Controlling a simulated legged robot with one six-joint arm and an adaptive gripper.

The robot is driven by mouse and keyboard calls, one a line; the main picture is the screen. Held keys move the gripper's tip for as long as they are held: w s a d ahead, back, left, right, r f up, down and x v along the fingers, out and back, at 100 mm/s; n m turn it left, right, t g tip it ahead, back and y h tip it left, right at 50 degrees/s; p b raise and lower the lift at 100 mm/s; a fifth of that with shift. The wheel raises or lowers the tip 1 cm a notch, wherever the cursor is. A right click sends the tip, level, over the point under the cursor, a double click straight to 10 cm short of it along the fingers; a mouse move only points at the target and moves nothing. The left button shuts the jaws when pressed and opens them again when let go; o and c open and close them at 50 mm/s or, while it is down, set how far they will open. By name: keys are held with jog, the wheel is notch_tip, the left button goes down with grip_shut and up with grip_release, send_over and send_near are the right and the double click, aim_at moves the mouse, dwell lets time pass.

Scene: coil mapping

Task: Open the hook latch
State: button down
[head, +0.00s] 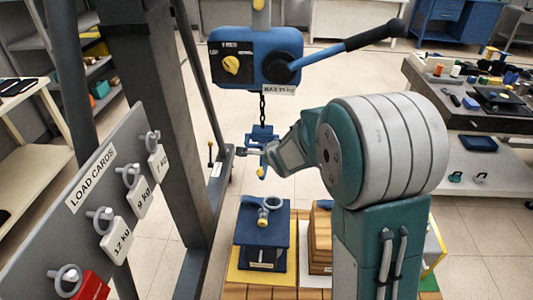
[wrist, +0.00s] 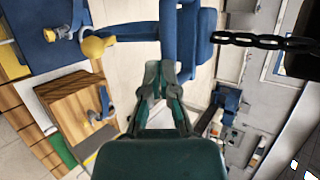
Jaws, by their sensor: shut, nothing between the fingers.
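The blue hook (head: 263,134) hangs from a chain under the blue hoist (head: 256,57), with a yellow tip (head: 261,172) at its bottom. In the wrist view the blue hook body (wrist: 200,40) fills the upper middle, and its yellow knob (wrist: 93,47) is to the left. My gripper (head: 243,152) is at the hook's height in the head view, its fingers passing across it. In the wrist view my gripper (wrist: 161,70) is shut and empty, with its fingertips close to the blue bar. I cannot tell whether they touch, or which part is the latch.
A dark blue block (head: 262,242) with a ring on top stands below the hook, beside a wooden block (head: 320,240). A load-card board (head: 95,190) and a dark post (head: 160,120) stand left. The hoist's lever (head: 345,47) reaches right. A cluttered bench (head: 480,120) is at right.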

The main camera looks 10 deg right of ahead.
jog(key=v, duration=1.2)
